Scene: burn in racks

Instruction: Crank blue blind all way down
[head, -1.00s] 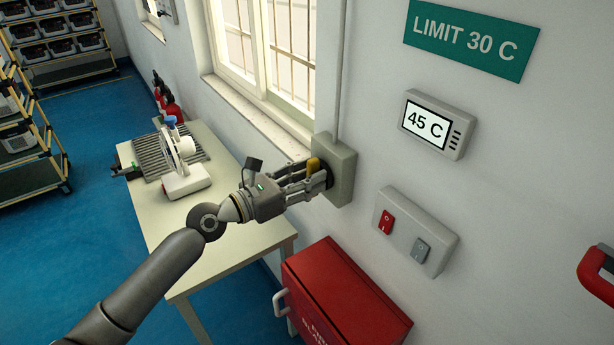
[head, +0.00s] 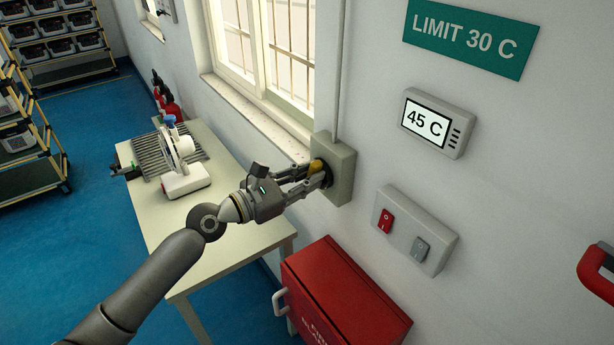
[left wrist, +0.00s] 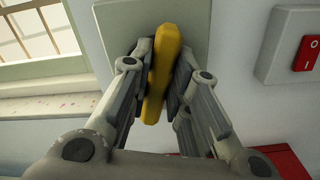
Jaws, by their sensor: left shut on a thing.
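My left gripper (head: 318,176) is at a grey-green wall box (head: 343,158) beside the window. It is shut on a yellow crank handle (head: 315,166) on the front of that box. In the left wrist view the yellow handle (left wrist: 163,70) stands lengthwise between the two fingers, slightly tilted, with the box plate (left wrist: 118,30) behind it. A thin conduit rises from the box along the wall. The window (head: 268,50) shows clear panes with bars; no blue blind is visible in it. My right gripper is not in view.
A red cabinet (head: 345,295) is below the box. A switch panel (head: 415,232) and a display reading 45 C (head: 437,124) are to the right.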

